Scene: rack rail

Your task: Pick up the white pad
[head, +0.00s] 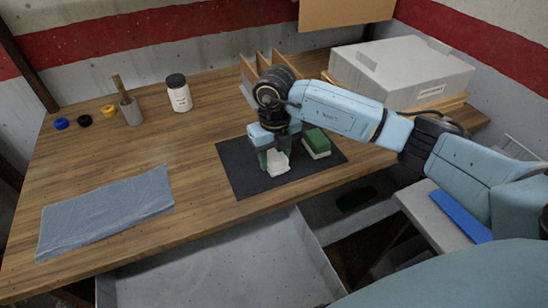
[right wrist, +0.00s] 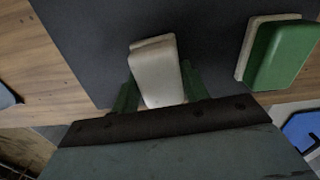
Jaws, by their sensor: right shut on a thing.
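The white pad (head: 277,162) is over the dark mat (head: 237,172) on the wooden table, between the fingers of my right gripper (head: 274,160). In the right wrist view the white pad (right wrist: 156,72) stands out between two green fingertips (right wrist: 160,88), which are shut on it. I cannot tell whether the pad touches the mat. A green-and-white block (head: 316,142) lies on the mat just right of the gripper; it also shows in the right wrist view (right wrist: 277,52). My left gripper is not in view.
A blue-grey cloth (head: 105,212) lies at the left front. A white bottle (head: 179,95), a grey cup with a brush (head: 130,108) and several small rings (head: 85,120) stand at the back left. A large grey box (head: 400,72) fills the back right. The table's left middle is free.

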